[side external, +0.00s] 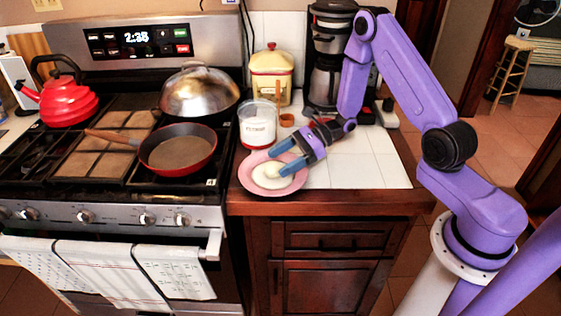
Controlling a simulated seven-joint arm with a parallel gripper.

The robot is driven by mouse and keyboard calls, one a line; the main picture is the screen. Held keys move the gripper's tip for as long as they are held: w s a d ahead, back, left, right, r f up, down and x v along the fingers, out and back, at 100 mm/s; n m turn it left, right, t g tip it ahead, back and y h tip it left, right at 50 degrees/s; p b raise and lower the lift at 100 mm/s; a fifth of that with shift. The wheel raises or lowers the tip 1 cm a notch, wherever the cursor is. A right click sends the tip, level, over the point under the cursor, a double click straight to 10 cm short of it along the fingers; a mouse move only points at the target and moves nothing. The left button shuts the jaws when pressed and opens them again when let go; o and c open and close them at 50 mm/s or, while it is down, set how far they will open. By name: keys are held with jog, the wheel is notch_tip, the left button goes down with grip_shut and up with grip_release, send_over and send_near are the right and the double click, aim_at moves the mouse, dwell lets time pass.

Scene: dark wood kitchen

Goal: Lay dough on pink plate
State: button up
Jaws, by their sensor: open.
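The pink plate (249,183) sits near the front edge of the tiled counter, just right of the stove. The pale dough (268,181) lies on the plate. My gripper (281,161) is directly over the plate with its blue fingers spread apart. The lower finger is close to the dough; I cannot tell whether it touches it. The fingers cover part of the plate and the dough's right side.
A glass jar with white contents (258,130) stands just behind the plate. A yellow canister (272,78) and a coffee maker (325,75) stand at the back. A red-sided pan (178,148) is on the stove to the left. The white tiles (365,165) right of the plate are clear.

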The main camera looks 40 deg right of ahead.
jog(key=v, duration=1.1)
jog(key=s+a+r+n+g+h, duration=0.2)
jog(key=s+a+n+g, duration=0.35)
jog(key=s+n, duration=0.2)
jog(key=s+a+r+n+g+h, duration=0.3)
jog(key=s+a+n+g, duration=0.25)
jog(key=s+n, duration=0.2)
jog(key=s+r+n+t+h, duration=0.2)
jog(key=s+n, duration=0.4)
jog(key=n, duration=0.4)
jog(key=s+r+n+t+h, duration=0.3)
jog(key=s+n+t+h, duration=0.1)
jog(key=n, duration=0.6)
jog(key=shift+s+d+h, duration=0.25)
jog(key=shift+s+h, duration=0.25)
jog(key=shift+s, duration=0.65)
